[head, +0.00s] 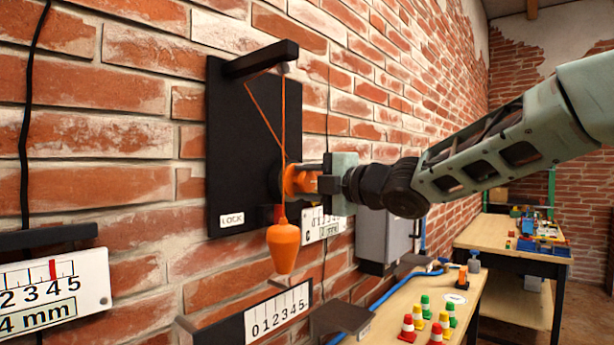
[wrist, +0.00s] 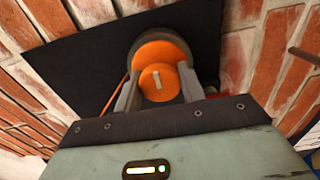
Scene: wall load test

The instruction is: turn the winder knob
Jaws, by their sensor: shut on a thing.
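The orange winder knob (wrist: 158,80) sits on a black board (head: 235,120) fixed to the brick wall. In the wrist view its round face has a pale mark, and one finger of my gripper (wrist: 157,92) stands on each side of it. My gripper is shut on the knob; in the head view my gripper (head: 308,182) reaches it from the right and hides part of it. An orange cord (head: 283,120) runs from the arm at the board's top, and an orange plumb-shaped weight (head: 283,248) hangs below the knob. A LOCK label (head: 232,219) is low on the board.
A scale marked 0 to 5 (head: 278,313) is below the weight, and another scale (head: 50,292) is at left. A grey box (head: 385,238) is on the wall behind my gripper. Benches with cones (head: 425,305) and coloured blocks (head: 540,230) stand at right.

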